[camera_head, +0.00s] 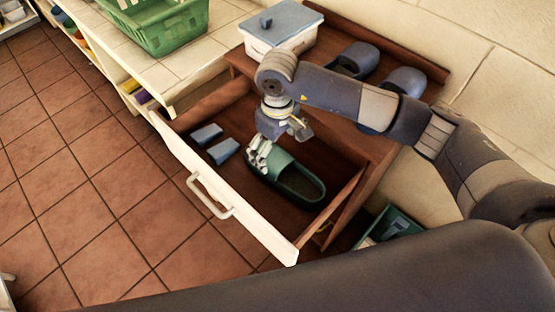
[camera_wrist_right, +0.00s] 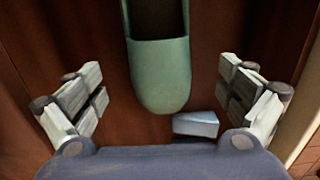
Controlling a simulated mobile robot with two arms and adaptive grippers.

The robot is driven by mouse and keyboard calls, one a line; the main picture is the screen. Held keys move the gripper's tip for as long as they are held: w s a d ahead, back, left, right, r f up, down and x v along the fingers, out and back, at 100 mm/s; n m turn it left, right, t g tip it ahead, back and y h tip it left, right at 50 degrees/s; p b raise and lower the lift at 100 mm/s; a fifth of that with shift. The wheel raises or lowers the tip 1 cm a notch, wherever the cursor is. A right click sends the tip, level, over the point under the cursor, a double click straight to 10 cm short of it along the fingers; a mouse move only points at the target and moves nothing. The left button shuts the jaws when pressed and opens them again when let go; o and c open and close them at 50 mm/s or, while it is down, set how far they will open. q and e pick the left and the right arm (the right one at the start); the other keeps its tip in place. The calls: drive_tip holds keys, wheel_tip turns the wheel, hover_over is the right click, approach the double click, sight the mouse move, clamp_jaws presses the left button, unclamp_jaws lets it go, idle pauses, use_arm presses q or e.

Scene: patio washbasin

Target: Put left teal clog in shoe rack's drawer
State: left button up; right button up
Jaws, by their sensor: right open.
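One teal clog (camera_head: 298,183) lies in the open drawer (camera_head: 180,149) of the shoe rack (camera_head: 349,106), towards the drawer's right side. My right gripper (camera_head: 259,153) is just above the clog's closed toe end in the head view. In the right wrist view the clog (camera_wrist_right: 162,75) lies on the drawer floor, its toe towards the space between the spread fingers of my right gripper (camera_wrist_right: 160,100). The fingers are open, empty and apart from the clog. My left gripper is not in view.
Two small blue blocks (camera_head: 215,141) lie in the drawer's left part. Dark slippers (camera_head: 358,58) and a lidded white box (camera_head: 281,29) stand on the rack's top. A green basket (camera_head: 157,22) stands on the tiled counter. A green crate (camera_head: 397,225) stands right of the drawer.

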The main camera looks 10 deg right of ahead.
sight(277, 159)
wheel_tip(277, 159, up, 5)
drive_tip(key=shift+f+b, duration=0.1)
drive_tip(key=shift+b, duration=0.2)
idle(0.4)
